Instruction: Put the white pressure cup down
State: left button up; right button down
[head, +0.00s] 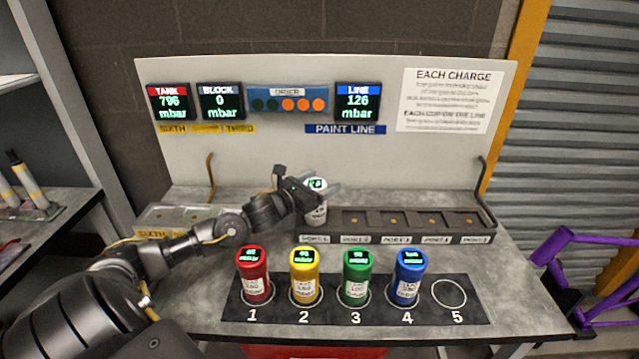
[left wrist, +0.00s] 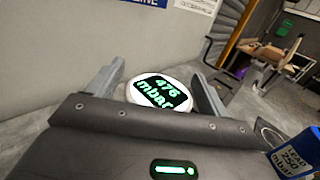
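The white pressure cup (head: 316,212) is upright at the left end of the dark port block, in front of port 1. Its round top (left wrist: 160,92) fills the gap between the fingers in the left wrist view and reads 476 mbar. My left gripper (head: 318,193) has one finger on each side of the cup, close against its upper body, and looks shut on it. Whether the cup's base rests in the port or hangs just above it is hidden. My right gripper is not in view.
Red (head: 253,275), yellow (head: 304,276), green (head: 356,278) and blue (head: 408,278) cups stand in rings 1 to 4 of the dark mat (head: 378,314); ring 5 (head: 449,294) is empty. The port block (head: 411,238) has empty ports to the right. A panel with displays stands behind.

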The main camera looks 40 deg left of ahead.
pick_arm(q)
jog(key=shift+r, duration=0.2)
jog(key=s+a+b, duration=0.1)
jog(key=s, duration=1.1)
jog(key=shift+a+b, duration=0.3)
jog(key=shift+b, duration=0.1)
jog(key=shift+f, duration=0.1)
